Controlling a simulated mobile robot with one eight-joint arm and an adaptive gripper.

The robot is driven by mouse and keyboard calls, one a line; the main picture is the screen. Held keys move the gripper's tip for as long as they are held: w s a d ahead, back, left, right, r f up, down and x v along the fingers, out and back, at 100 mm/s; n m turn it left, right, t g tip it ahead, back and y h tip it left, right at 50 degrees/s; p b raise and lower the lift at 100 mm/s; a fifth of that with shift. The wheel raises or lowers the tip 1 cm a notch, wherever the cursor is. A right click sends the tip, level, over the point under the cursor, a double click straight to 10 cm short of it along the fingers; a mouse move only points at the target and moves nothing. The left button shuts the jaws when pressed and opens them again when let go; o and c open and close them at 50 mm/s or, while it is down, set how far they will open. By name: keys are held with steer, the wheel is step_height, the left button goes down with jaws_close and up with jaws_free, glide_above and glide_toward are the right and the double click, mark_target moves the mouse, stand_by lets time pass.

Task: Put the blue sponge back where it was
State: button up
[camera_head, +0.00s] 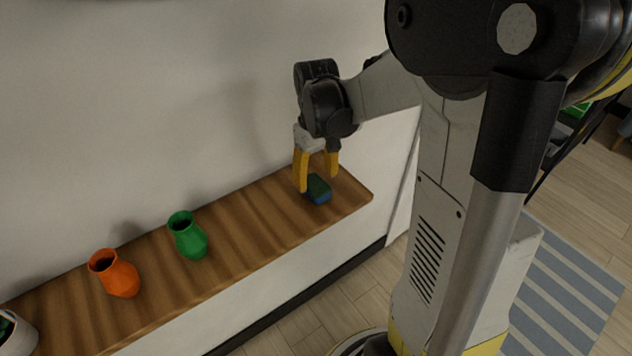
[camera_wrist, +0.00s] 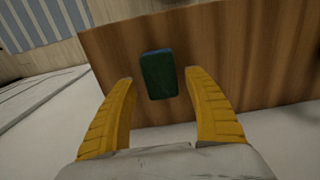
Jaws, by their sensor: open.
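The blue sponge (camera_head: 318,190) has a dark green top and a blue side. It lies on the wooden shelf (camera_head: 240,229) near its right end. My gripper (camera_head: 317,187) has yellow fingers pointing down at the sponge and is open. In the wrist view the sponge (camera_wrist: 158,75) shows mostly its green top, just beyond and between the open fingertips (camera_wrist: 158,76). No finger appears to press on it. In the head view the left finger stands beside the sponge; whether it touches cannot be told.
A green vase (camera_head: 188,236) and an orange vase (camera_head: 115,273) stand further left on the shelf. A white pot (camera_head: 18,335) is at the far left edge. The wall runs behind the shelf. Bare shelf lies between the green vase and the sponge.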

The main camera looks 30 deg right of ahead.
mark_target(316, 184)
step_height(316, 184, up, 8)
steer(key=p, duration=0.2)
steer(key=s+a+r+t, duration=0.4)
steer(key=s+a+t, duration=0.3)
steer(key=s+a, duration=0.3)
steer(key=a, duration=0.3)
steer(key=shift+s+a, duration=0.25)
steer(key=shift+s, duration=0.1)
